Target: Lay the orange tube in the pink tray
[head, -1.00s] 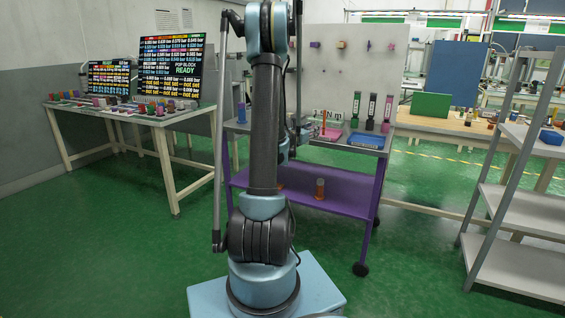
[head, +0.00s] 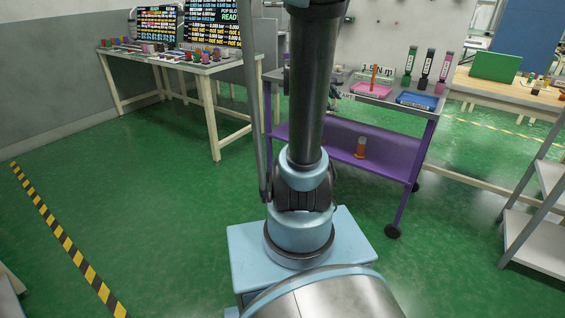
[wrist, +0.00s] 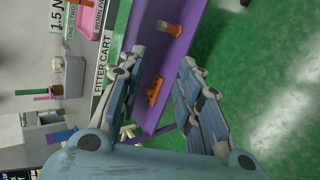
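An orange tube (head: 360,147) with a paler top stands upright on the purple lower shelf (head: 335,142) of a cart in the head view. In the wrist view an orange cylinder with a pale end (wrist: 173,30) shows on that shelf, beyond my fingertips. The pink tray (head: 357,91) sits on the cart's grey top, with a thin orange-red upright piece (head: 374,78) at it; the tray also shows at the top left of the wrist view (wrist: 87,22). My gripper (wrist: 160,57) is open, with nothing between its fingers; it is out of the head view.
An orange bumpy part (wrist: 154,90) lies on the purple shelf in the wrist view. A blue tray (head: 417,100) and several dark labelled columns (head: 426,69) stand right of the pink tray. A workbench (head: 190,66) is at left, grey shelving (head: 525,215) at right. Green floor is open at left.

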